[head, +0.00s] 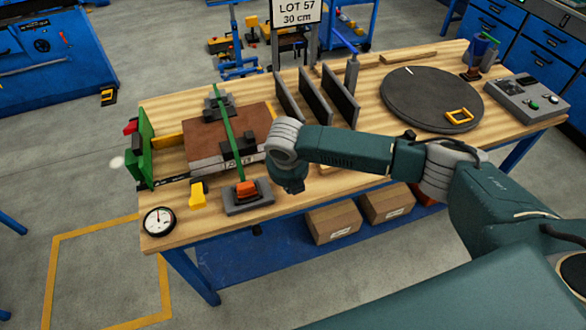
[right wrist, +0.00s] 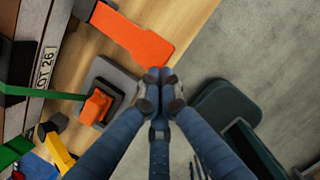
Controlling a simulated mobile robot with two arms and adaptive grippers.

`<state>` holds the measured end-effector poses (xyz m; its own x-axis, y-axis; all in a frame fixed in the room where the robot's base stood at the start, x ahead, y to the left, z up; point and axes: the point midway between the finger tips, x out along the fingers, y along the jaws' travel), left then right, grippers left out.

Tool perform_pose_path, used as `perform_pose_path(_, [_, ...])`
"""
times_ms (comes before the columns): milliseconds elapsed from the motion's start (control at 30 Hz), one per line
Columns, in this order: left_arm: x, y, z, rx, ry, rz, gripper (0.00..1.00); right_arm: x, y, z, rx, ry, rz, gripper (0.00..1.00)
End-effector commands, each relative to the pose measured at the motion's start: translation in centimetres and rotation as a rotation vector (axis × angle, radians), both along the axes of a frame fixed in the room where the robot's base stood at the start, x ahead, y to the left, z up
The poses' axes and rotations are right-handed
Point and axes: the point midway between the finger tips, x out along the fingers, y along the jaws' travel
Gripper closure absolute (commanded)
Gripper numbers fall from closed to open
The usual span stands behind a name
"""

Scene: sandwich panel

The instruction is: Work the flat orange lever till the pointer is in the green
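The flat orange lever (right wrist: 138,38) lies at the top of the right wrist view, its wide end just beyond my fingertips. I cannot make it out in the head view, where my arm covers that area. My right gripper (right wrist: 160,84) has its blue fingers drawn together, with nothing visible between them; whether they touch the lever is unclear. The round gauge (head: 159,221) sits at the table's front left corner. Its pointer stands roughly upright, but its coloured zones are too small to read. My left gripper is out of view.
An orange buckle (right wrist: 96,107) on a grey plate (head: 262,200) holds a green strap (head: 221,118) running over a brown block (head: 194,155). A yellow piece (head: 197,196) stands nearby. Upright dark panels (head: 313,96), a round turntable (head: 425,92) and a control box (head: 525,97) occupy the rest.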

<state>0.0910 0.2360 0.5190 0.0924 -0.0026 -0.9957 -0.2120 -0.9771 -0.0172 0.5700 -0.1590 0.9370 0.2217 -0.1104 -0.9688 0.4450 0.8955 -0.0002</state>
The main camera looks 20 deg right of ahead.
Motion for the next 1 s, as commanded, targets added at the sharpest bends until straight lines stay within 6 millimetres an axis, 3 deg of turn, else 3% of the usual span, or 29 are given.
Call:
perform_pose_path(200, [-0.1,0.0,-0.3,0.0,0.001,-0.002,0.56,-0.1,0.0,-0.3,0.0,0.002,0.0,1.0])
perform_pose_path(367, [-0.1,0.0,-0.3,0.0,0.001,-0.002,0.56,-0.2,0.2,0.9,0.001,0.0,0.001,1.0])
perform_pose_path(800, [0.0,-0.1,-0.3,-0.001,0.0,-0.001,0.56,-2.2,1.2,9.4,0.001,-0.004,0.002,1.0])
perform_pose_path(1000, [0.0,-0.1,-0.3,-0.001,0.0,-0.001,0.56,-2.8,1.3,11.3,-0.001,-0.002,0.0,1.0])
